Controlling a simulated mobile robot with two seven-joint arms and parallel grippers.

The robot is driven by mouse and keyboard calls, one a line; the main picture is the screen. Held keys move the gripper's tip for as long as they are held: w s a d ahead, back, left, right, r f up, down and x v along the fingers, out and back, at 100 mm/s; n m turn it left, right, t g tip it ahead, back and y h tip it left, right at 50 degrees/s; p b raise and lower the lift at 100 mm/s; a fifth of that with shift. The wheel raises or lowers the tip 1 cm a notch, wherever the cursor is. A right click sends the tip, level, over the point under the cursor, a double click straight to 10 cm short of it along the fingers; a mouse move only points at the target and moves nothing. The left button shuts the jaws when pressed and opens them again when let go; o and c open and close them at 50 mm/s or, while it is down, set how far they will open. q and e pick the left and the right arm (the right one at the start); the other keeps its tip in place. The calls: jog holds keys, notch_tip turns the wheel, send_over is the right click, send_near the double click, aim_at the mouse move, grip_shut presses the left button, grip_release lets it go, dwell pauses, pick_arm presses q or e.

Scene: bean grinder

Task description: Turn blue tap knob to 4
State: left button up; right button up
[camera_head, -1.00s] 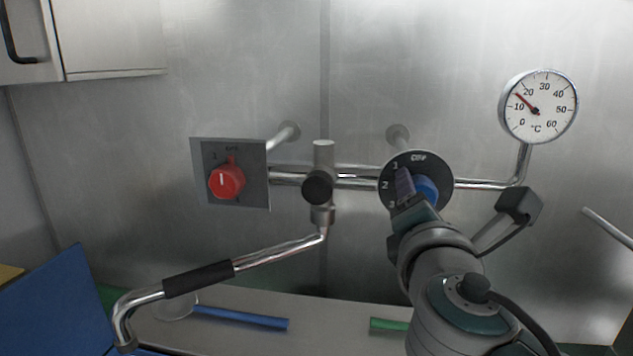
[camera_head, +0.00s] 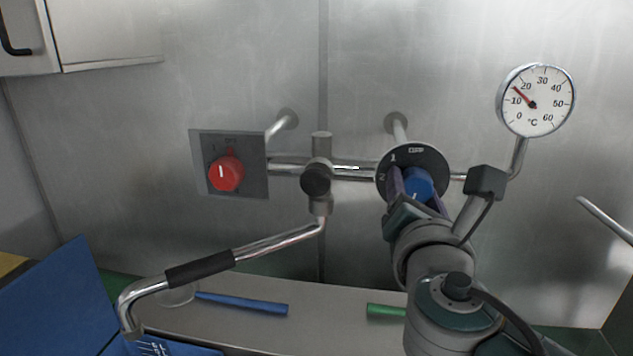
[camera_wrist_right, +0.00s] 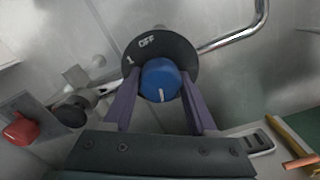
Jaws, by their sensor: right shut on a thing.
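The blue tap knob (camera_head: 418,184) sits on a round dark dial (camera_head: 430,159) marked OFF, 1 and 2; the lower part of the dial is hidden by my gripper. My right gripper (camera_head: 417,192) has its purple fingers on either side of the knob and is shut on it. The right wrist view shows the blue knob (camera_wrist_right: 160,80) between the two fingers (camera_wrist_right: 160,92), with its white line pointing down, away from OFF. Which number the line meets is hidden. My left gripper is in no view.
A red knob (camera_head: 226,174) on a square plate is at the left. The faucet spout (camera_head: 270,245) reaches down left. A round thermometer (camera_head: 537,100) is at the upper right, its needle between 10 and 20. A blue-handled tool (camera_head: 240,302) and a green-handled one (camera_head: 385,311) lie below.

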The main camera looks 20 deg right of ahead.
jog(key=o, duration=1.4)
jog(key=shift+c, duration=0.2)
jog(key=b+v, duration=0.2)
jog(key=v, duration=0.8)
jog(key=shift+w, duration=0.1)
